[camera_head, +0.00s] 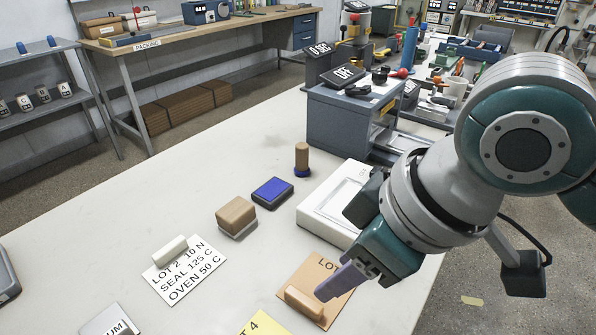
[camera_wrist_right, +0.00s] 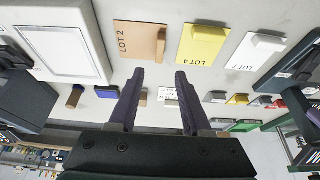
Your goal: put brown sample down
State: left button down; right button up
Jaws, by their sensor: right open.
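The brown sample (camera_head: 328,268) is a flat tan card marked LOT with a raised tan grip block (camera_head: 303,303). It lies flat on the white table near the right edge. In the right wrist view the brown sample (camera_wrist_right: 131,38) reads LOT 2, and its block is beyond my fingertips. My right gripper (camera_head: 335,287) is above the card's near part and close to the block. In the wrist view my right gripper (camera_wrist_right: 158,72) has its purple fingers apart, with nothing held between them. My left gripper is out of view.
A white framed panel (camera_head: 335,203) lies behind the sample. A yellow LOT 4 card (camera_head: 263,325) and a white LOT 2 label card (camera_head: 186,276) lie to the left. A wooden block (camera_head: 236,214), blue pad (camera_head: 273,193) and stamp (camera_head: 302,158) stand farther back. The table's left middle is clear.

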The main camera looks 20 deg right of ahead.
jog(key=s+d+m+h, duration=0.2)
jog(key=s+d+m, duration=0.3)
jog(key=s, duration=0.9)
jog(key=shift+d+r+m+h, duration=0.3)
jog(key=shift+d+r, duration=0.05)
jog(key=shift+d, duration=0.8)
jog(key=shift+s, duration=0.1)
